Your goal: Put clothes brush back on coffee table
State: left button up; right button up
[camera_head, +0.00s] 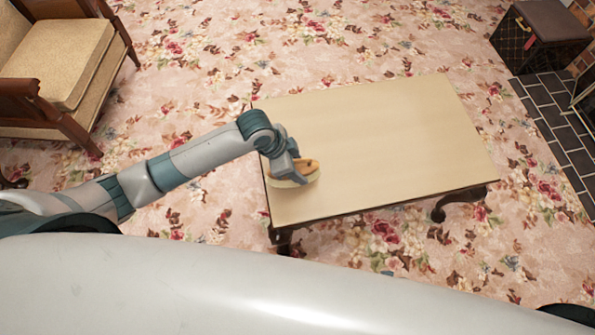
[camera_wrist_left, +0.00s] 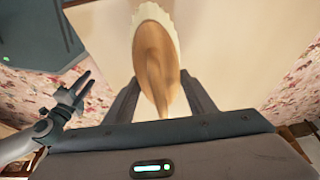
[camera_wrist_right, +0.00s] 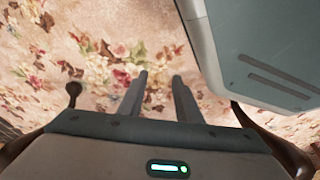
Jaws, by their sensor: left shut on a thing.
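The clothes brush (camera_head: 303,172) has a brown wooden back and pale bristles. It is at the left end of the coffee table (camera_head: 385,130), over the tabletop; I cannot tell whether it touches the surface. My left gripper (camera_head: 288,168) is shut on the brush. In the left wrist view the brush (camera_wrist_left: 155,62) sits between the two fingers of my left gripper (camera_wrist_left: 160,100), with the pale tabletop behind it. My right gripper (camera_wrist_right: 158,85) shows only in the right wrist view, with its fingers apart and nothing between them, above the floral carpet.
The rest of the tabletop is bare. A cushioned armchair (camera_head: 60,65) stands at the upper left. A dark box (camera_head: 540,35) and black hearth tiles (camera_head: 555,115) are at the right. Floral carpet (camera_head: 215,60) surrounds the table.

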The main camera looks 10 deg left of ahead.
pick_arm(q)
notch_tip(320, 180, down, 3)
jog(key=shift+r, duration=0.15)
jog(key=shift+f, duration=0.7)
pick_arm(e)
jog(key=shift+s+r, duration=0.1)
jog(key=shift+s, duration=0.15)
pick_arm(q)
jog(key=o, duration=1.1)
pick_arm(e)
jog(key=shift+w, duration=0.3)
